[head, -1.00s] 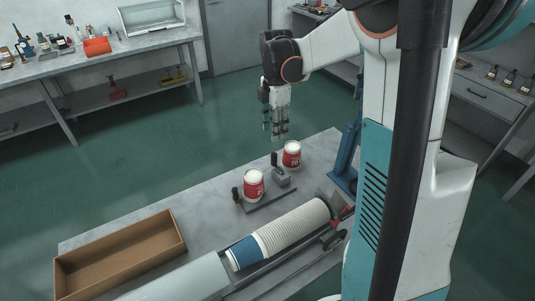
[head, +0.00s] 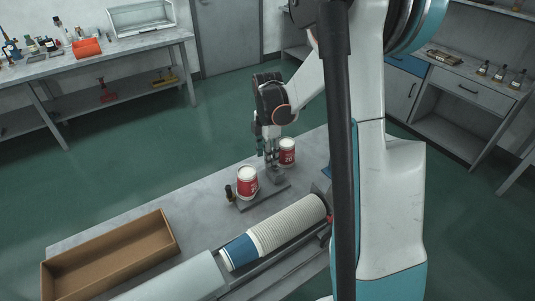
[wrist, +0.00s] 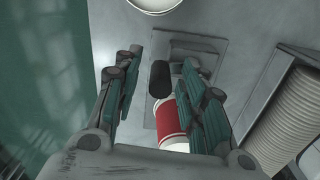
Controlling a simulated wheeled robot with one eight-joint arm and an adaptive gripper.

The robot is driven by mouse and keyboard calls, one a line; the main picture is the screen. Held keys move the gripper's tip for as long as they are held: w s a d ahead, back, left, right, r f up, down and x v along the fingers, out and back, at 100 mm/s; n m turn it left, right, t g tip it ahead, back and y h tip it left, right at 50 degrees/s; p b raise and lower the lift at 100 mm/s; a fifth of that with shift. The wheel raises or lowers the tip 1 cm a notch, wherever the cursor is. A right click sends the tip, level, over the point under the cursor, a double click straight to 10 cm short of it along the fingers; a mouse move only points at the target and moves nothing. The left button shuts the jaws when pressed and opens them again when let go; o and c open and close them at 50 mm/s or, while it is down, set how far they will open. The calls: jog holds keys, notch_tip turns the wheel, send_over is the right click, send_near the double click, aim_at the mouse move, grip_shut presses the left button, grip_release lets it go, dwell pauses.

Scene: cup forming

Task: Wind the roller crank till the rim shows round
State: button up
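My gripper (head: 268,152) hangs over the small grey rolling device (head: 275,175) on the table. In the wrist view its fingers (wrist: 158,72) are spread, with a black upright knob (wrist: 159,78), apparently the crank handle, between them. I cannot tell if either finger touches it. One red and white cup (wrist: 171,120) shows near the knob in the wrist view. The rim shape is too small to judge.
A long stack of ribbed white cups (head: 287,226) lies along the table's front. An open brown box (head: 110,255) sits at the left. A small dark-topped brown piece (head: 229,194) stands beside the left cup. Bare table lies between box and cups.

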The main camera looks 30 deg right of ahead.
grip_shut()
jog(key=shift+d+m, duration=0.1)
jog(key=shift+m, duration=0.2)
